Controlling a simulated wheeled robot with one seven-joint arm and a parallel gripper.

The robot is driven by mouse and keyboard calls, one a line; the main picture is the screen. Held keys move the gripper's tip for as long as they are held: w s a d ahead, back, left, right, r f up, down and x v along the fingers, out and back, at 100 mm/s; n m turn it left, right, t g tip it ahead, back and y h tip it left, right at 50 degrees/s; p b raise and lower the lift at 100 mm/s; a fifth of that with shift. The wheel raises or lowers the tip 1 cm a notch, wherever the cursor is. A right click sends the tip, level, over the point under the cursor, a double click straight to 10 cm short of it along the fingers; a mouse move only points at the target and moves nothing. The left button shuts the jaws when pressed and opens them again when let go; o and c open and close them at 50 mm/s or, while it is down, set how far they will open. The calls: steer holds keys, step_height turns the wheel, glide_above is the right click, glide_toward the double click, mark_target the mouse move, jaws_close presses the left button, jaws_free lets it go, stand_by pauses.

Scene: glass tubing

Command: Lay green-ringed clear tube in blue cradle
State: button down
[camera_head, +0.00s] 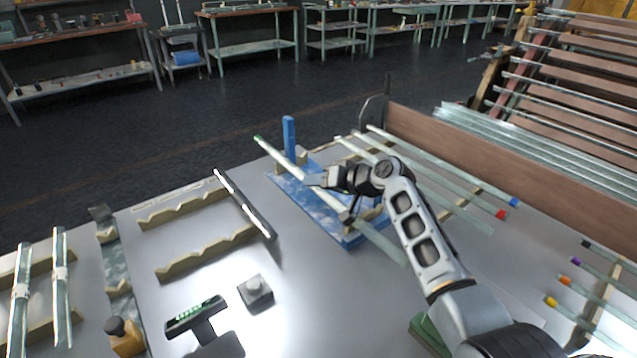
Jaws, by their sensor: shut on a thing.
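The clear tube (283,160) with a green ring at its far left end slants across the blue cradle (349,241), from upper left to lower right. The cradle has a flat blue base and an upright blue post (289,138) at its far side, close to the tube. My gripper (313,181) is shut on the tube near its upper middle, over the cradle. My wrist and arm hide part of the tube and cradle. I cannot tell whether the tube rests on the cradle or hangs just above it.
Several tubes with red and blue ends (455,180) lie to the right, by a brown board (480,145). A notched rack (205,250) with a tube stands left. A small grey block (255,292) and a dark stand (197,316) sit in front.

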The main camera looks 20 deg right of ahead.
steer(key=shift+f, duration=0.15)
steer(key=c, duration=0.8)
jaws_free()
steer(key=shift+r+p, duration=0.5)
steer(key=shift+r, duration=0.05)
steer(key=shift+p+v, duration=4)
steer(key=shift+v, duration=1.95)
steer(key=shift+d, duration=0.1)
